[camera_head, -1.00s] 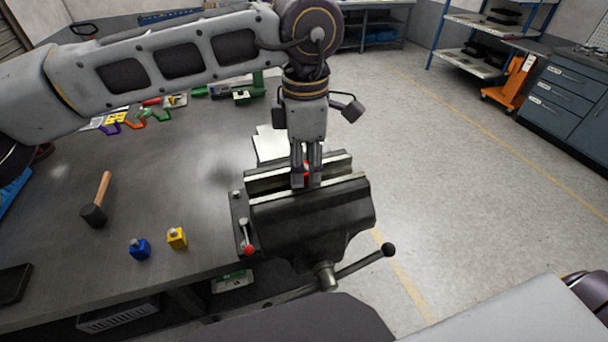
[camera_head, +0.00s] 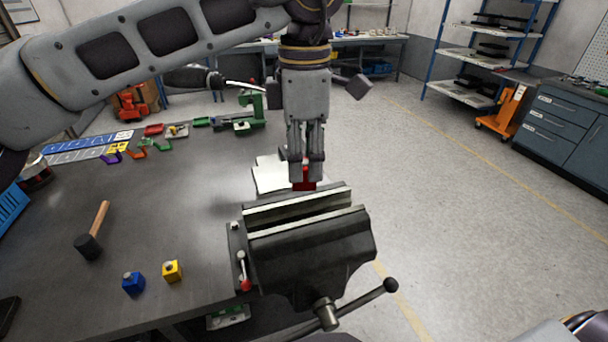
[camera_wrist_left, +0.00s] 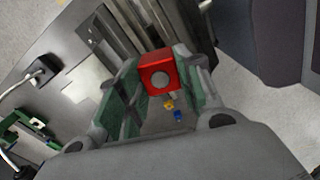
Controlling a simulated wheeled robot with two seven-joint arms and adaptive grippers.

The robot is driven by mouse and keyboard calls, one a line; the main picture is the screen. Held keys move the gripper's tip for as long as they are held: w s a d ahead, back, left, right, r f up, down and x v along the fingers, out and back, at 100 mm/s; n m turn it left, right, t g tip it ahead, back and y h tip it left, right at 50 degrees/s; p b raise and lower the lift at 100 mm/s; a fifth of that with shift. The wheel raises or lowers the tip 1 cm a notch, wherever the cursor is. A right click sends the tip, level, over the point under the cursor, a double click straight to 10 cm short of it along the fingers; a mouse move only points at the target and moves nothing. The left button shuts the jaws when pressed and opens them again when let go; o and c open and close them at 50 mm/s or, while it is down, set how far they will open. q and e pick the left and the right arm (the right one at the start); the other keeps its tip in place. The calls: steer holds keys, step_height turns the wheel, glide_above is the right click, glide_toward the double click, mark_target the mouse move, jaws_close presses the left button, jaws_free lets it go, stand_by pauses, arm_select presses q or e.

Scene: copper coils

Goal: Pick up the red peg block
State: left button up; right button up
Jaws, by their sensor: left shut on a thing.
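The red peg block (camera_head: 304,181) is between the fingertips of my left gripper (camera_head: 306,170), above the back of the vise. In the left wrist view the red peg block (camera_wrist_left: 159,73) shows a round grey peg end on its face, with a green-padded finger on each side. My left gripper (camera_wrist_left: 160,90) is shut on it. In the head view the fingers hide most of the block. My right gripper is not in view.
The black vise (camera_head: 312,245) stands at the bench's right edge, its jaws apart and empty. A blue block (camera_head: 133,284), a yellow block (camera_head: 172,272) and a hammer (camera_head: 93,232) lie on the bench (camera_head: 160,215). White sheets (camera_head: 271,178) lie behind the vise.

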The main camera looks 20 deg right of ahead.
mark_target(304, 161)
arm_select(q)
steer(key=shift+r, duration=0.75)
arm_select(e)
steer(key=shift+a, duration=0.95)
arm_select(q)
steer(key=shift+r+p, duration=0.65)
steer(key=shift+r, duration=0.15)
steer(key=shift+r+p, duration=0.45)
steer(key=shift+r, duration=0.25)
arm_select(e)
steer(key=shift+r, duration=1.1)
arm_select(q)
steer(key=shift+w+a, duration=0.1)
